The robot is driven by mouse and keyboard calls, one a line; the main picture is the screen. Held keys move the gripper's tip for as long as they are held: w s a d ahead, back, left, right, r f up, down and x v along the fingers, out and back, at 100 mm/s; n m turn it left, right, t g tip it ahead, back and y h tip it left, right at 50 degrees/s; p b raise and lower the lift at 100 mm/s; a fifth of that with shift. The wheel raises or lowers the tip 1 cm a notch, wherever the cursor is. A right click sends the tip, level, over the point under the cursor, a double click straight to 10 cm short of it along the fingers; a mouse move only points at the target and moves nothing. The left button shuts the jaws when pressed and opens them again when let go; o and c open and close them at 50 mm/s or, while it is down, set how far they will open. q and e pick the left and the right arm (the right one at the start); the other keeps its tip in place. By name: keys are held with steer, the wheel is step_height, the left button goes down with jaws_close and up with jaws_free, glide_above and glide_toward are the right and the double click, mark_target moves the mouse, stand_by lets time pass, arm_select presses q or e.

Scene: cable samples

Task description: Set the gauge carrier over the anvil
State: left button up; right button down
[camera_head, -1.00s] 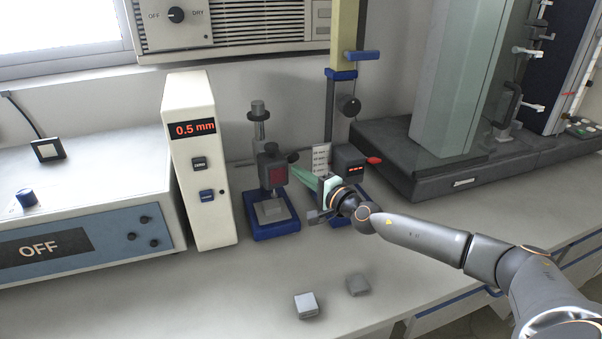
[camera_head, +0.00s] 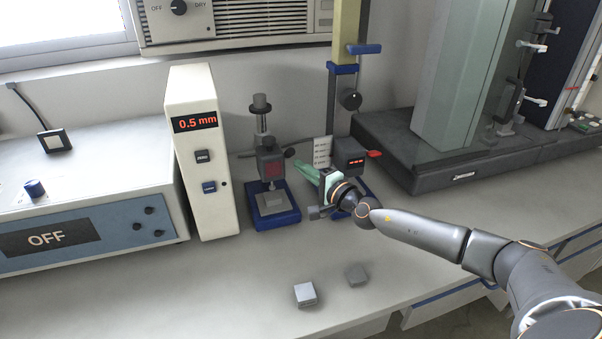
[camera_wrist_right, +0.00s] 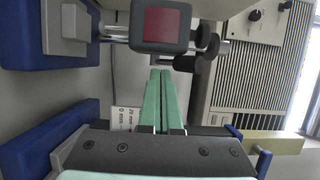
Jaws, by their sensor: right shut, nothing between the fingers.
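The gauge carrier (camera_head: 270,166) is a dark box with a red display on the stand's post. It also shows large in the right wrist view (camera_wrist_right: 163,24). It sits above the anvil (camera_head: 273,202), a pale grey block on the blue base (camera_head: 276,222), with a gap between them. The anvil also shows at the upper left of the right wrist view (camera_wrist_right: 75,21). My right gripper (camera_head: 297,165) has green fingers shut on nothing. Their tips (camera_wrist_right: 167,72) are just beside the carrier, near its dark knob; contact is unclear. My left gripper is out of view.
A second stand with a small display (camera_head: 349,157) is close behind my right gripper. The white 0.5 mm readout box (camera_head: 203,152) stands to the left. Two small grey blocks (camera_head: 305,294) (camera_head: 356,275) lie on the otherwise clear front bench.

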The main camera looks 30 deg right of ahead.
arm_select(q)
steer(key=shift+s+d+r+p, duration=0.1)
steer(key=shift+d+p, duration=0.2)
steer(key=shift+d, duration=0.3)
arm_select(e)
steer(key=s+d, duration=0.2)
steer(key=s, duration=0.8)
steer(key=shift+s, duration=0.3)
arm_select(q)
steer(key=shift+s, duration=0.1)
arm_select(e)
steer(key=shift+d, duration=0.1)
